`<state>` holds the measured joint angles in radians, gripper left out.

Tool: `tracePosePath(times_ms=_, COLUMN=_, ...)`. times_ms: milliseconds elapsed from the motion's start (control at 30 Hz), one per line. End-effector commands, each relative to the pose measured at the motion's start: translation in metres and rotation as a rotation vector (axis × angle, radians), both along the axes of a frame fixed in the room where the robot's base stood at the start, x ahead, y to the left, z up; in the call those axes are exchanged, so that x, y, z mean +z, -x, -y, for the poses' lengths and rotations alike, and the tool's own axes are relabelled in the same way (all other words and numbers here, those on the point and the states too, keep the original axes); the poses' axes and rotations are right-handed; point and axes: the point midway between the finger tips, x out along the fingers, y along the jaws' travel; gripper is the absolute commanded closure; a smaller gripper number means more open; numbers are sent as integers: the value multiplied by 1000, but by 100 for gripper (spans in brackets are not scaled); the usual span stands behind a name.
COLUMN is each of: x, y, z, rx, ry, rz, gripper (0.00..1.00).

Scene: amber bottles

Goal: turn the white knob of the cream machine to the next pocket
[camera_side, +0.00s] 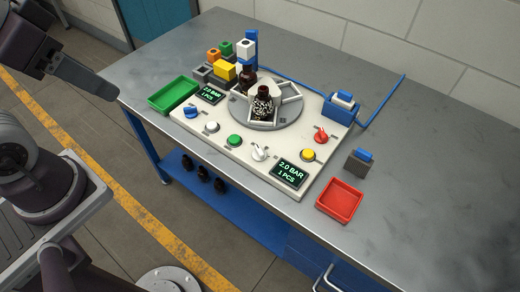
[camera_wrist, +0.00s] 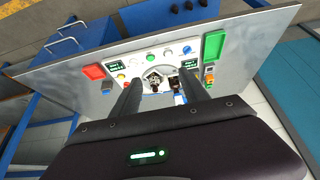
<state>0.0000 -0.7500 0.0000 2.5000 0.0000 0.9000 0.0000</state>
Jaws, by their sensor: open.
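The cream machine (camera_side: 240,163) lies on the grey bench. Its white knob (camera_side: 260,152) is on the front edge, between a green button (camera_side: 234,140) and a display (camera_side: 289,174). A grey turntable (camera_side: 279,124) with pale-walled pockets sits behind, carrying dark amber bottles; the front bottle (camera_side: 264,104) has a patterned label. My gripper (camera_wrist: 160,80) is open and empty, its two dark fingers apart in the wrist view. In the side view it is at the upper left, well away from the knob and touching nothing. The machine also shows small in the wrist view, beyond the fingers.
A green tray (camera_side: 173,95) stands left of the machine, a red tray (camera_side: 340,201) right of it. Coloured blocks (camera_side: 224,71) crowd the back left corner.

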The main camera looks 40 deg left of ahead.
Motion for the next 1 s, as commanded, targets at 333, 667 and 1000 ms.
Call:
tracePosePath(times_ms=333, x=4, y=-36, z=20, rx=86, ry=162, rz=-109, gripper=67)
tracePosePath(times_ms=667, x=-109, y=-185, z=108, rx=716, ry=357, rz=-476, gripper=67)
tracePosePath(times_ms=1000, x=-220, y=-223, z=139, rx=1029, ry=257, rz=-444, gripper=67)
